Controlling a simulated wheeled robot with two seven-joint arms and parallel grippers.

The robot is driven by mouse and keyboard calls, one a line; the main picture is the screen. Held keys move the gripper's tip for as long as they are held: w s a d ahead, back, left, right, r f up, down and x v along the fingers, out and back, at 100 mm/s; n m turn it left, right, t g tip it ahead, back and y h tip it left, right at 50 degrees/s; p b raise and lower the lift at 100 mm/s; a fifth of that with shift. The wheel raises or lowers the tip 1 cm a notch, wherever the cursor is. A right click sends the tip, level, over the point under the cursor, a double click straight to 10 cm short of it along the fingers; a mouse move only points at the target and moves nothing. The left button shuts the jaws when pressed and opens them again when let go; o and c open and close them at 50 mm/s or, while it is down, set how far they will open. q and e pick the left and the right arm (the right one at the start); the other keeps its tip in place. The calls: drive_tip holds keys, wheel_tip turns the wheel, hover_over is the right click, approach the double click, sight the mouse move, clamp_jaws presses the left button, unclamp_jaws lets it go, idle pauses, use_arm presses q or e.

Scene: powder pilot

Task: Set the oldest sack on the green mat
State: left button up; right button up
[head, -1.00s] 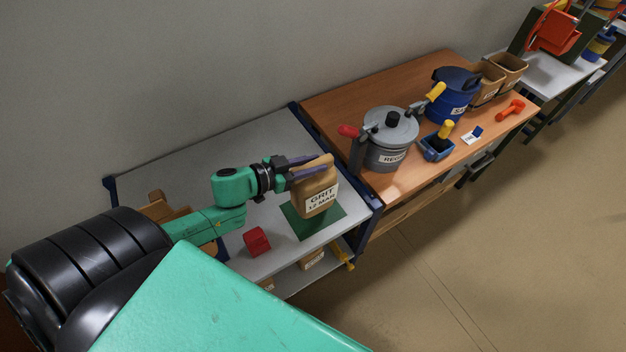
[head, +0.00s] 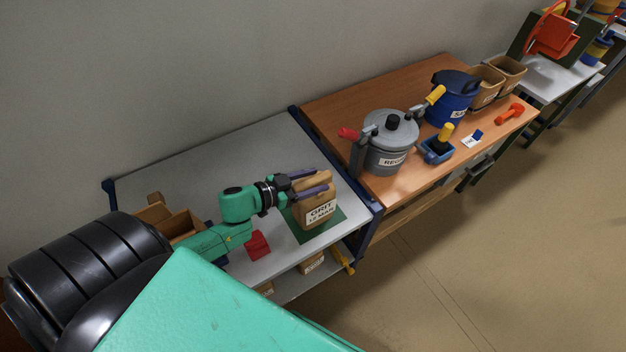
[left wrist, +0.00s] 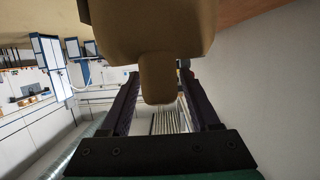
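A tan sack (head: 313,203) labelled "GRIT 12 MAR" stands upright on the green mat (head: 334,219) on the grey table. Its underside hides part of the mat. My left gripper (head: 320,180) is at the top of the sack, with its two dark fingers spread apart. In the left wrist view the sack (left wrist: 155,35) fills the top middle, and its narrow tab sits between the fingers with a gap on each side. Other tan labelled packages, one (head: 312,262) plainer than the rest, are on the shelf below. My right gripper is not in view.
A red block (head: 257,245) lies left of the mat. A wooden box (head: 180,224) is at the table's left end. The wooden table to the right holds a grey pot (head: 390,150), a blue pot (head: 452,103) and a blue scoop box (head: 437,152).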

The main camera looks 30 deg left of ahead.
use_arm(q)
drive_tip(key=shift+r, duration=0.1)
drive_tip(key=v, duration=1.2)
